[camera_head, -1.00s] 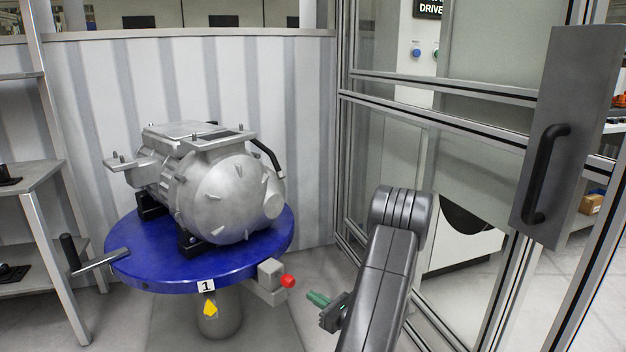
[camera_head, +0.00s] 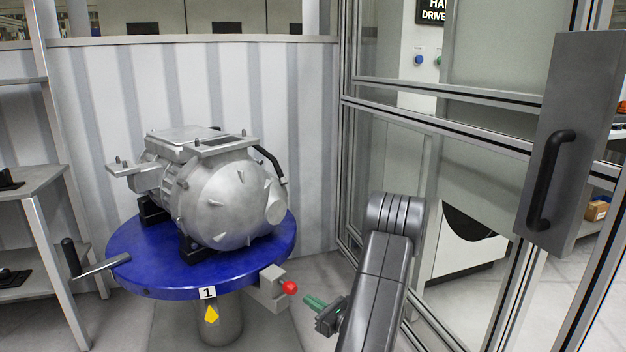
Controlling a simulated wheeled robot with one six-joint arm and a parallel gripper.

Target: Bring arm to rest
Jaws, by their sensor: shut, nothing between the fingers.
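My arm rises from the bottom edge at the right of centre and bends over at its top joint. My gripper (camera_head: 313,302), with green fingers, sticks out to the left of the arm, low in the view. It is shut and empty. Its tips are a little to the right of a red knob (camera_head: 290,287) on the turntable's edge, with a small gap between them in the picture.
A blue round turntable (camera_head: 165,285) marked 1 bears a silver drive unit (camera_head: 225,205). A crank handle (camera_head: 90,262) sticks out at its left. Shelves (camera_head: 30,185) stand at the left. A framed glass door with a black handle (camera_head: 548,180) is at the right.

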